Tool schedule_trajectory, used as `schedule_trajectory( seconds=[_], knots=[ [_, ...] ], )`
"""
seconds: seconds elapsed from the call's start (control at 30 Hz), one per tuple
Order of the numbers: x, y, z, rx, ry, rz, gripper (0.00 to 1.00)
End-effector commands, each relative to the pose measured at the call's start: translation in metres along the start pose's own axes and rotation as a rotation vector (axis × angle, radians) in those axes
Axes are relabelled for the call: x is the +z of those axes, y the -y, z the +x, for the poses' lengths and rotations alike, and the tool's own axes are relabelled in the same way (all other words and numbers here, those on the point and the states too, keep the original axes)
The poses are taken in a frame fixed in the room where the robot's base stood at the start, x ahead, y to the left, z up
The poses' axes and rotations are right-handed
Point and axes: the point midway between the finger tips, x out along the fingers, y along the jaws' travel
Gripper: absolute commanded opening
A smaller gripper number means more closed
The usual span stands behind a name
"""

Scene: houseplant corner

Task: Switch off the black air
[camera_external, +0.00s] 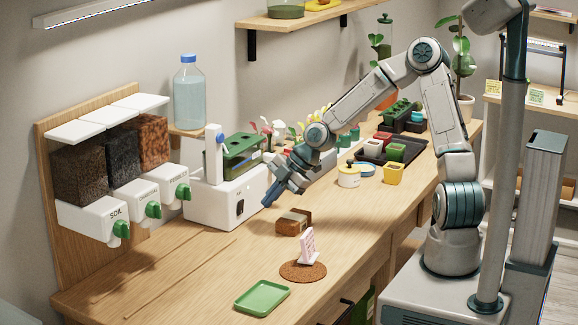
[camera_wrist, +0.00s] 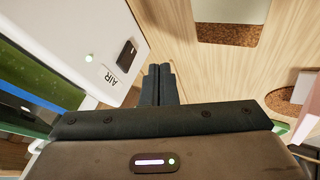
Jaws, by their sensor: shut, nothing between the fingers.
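The black AIR switch (camera_wrist: 126,57) is a small black rocker on the front of a white appliance (camera_external: 210,200). The printed word AIR sits beside it, and a green light (camera_wrist: 88,58) glows nearby. In the external view the switch (camera_external: 240,208) shows as a small dark patch. My gripper (camera_external: 268,200) is shut and empty, just right of the appliance's front. In the wrist view its closed fingertips (camera_wrist: 158,68) are right of the switch and look apart from it. Which side of the rocker is pressed is too small to tell.
A brown box (camera_external: 293,222) stands on the bench in front of my gripper. Dispensers with green knobs (camera_external: 153,209) are at left. A yellow pot (camera_external: 393,174) is behind right.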

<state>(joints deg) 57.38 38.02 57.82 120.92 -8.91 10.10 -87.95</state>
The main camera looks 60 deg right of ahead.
Motion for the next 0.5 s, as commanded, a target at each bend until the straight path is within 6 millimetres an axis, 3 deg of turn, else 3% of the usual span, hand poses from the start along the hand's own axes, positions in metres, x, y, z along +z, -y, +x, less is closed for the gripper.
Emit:
schedule_trajectory(
  seconds=[0.13, 0.3, 0.5],
  knots=[
    [-0.001, 0.001, 0.021, -0.003, -0.001, -0.001, 0.00],
    [-0.003, -0.023, 0.028, -0.001, -0.001, -0.001, 0.00],
    [-0.003, -0.035, 0.034, 0.000, 0.000, -0.001, 0.00]
  ],
)
